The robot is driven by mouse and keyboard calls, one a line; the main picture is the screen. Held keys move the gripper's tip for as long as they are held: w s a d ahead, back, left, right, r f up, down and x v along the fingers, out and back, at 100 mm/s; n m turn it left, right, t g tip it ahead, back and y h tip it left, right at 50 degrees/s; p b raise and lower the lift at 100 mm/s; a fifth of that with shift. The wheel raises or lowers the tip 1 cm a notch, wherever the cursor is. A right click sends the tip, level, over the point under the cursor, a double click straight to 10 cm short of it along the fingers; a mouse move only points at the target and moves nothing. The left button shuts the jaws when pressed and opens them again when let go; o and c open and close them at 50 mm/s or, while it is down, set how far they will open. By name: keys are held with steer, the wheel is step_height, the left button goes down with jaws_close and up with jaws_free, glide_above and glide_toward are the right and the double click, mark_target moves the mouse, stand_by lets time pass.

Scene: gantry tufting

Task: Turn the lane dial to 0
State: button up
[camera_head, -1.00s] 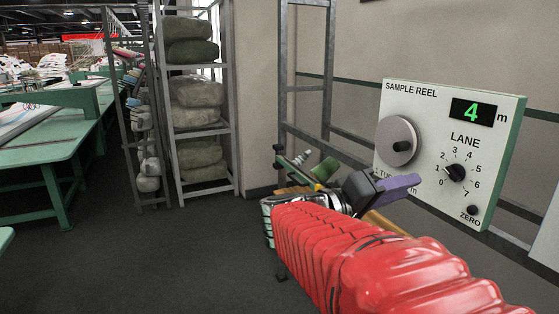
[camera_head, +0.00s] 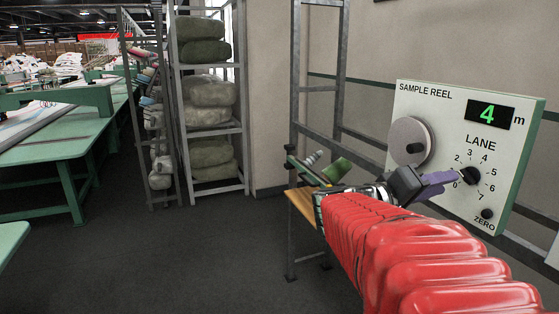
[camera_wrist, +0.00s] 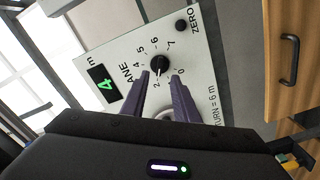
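The lane dial is a small black knob (camera_head: 471,176) on the white sample reel panel (camera_head: 440,100), ringed by numbers 0 to 7. It also shows in the wrist view (camera_wrist: 160,65). Its white mark points to about 1 or 2; the fingers make this hard to read exactly. My gripper (camera_wrist: 160,76) is open, its two purple fingers pointing at the knob. The tips lie on either side of the knob's near edge in the wrist view; contact cannot be told. In the head view my gripper (camera_head: 455,178) partly covers the dial's left side.
The panel has a green display (camera_head: 489,114) reading 4, a grey reel disc (camera_head: 410,142) left of the dial and a black ZERO knob (camera_head: 487,214) below it. A metal frame (camera_head: 300,150) stands behind. Shelves with wrapped bundles (camera_head: 208,95) stand left; the floor there is clear.

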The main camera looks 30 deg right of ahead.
mark_target(464, 178)
steer(key=shift+s+d, duration=0.2)
steer(key=shift+d, duration=0.9)
steer(key=shift+s+d, duration=0.15)
steer(key=shift+d, duration=0.9)
steer(key=shift+s+d, duration=0.2)
steer(key=shift+d, duration=0.9)
steer(key=shift+c, duration=0.6)
jaws_close()
steer(key=shift+d, duration=0.15)
